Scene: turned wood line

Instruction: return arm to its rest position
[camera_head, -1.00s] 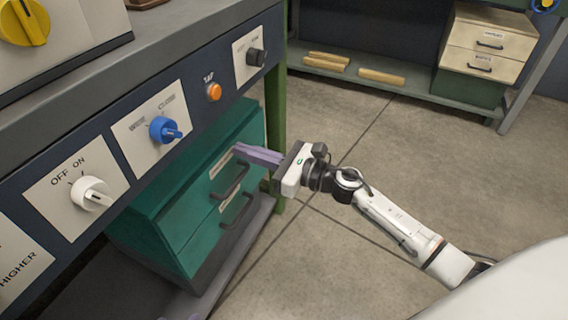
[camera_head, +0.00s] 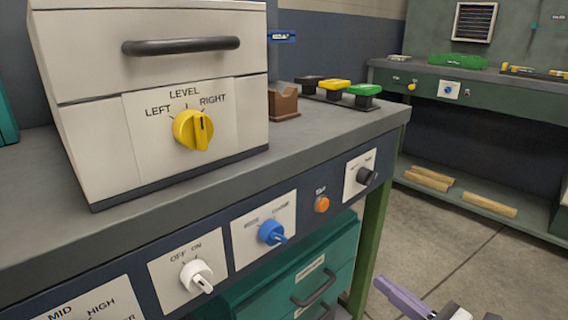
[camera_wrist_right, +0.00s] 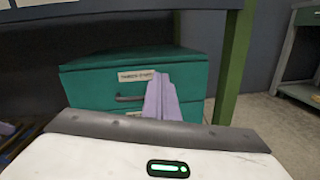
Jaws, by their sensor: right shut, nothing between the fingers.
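My right gripper (camera_head: 403,299) shows at the bottom right of the head view, its purple fingers shut together with nothing between them. It is in the air to the right of the green drawer cabinet (camera_head: 341,256), apart from the bench panel. In the right wrist view, the shut purple fingers (camera_wrist_right: 161,98) point toward the green drawer cabinet (camera_wrist_right: 90,82) and overlap its front in the picture. Both drawers look closed. My left gripper is out of view.
The bench front carries a white knob (camera_head: 197,277), a blue knob (camera_head: 271,233), an orange button (camera_head: 322,204) and a black knob (camera_head: 366,175). A cream box with a yellow knob (camera_head: 193,130) stands on top. A green leg (camera_head: 371,240) supports the bench; open floor (camera_head: 440,245) lies right.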

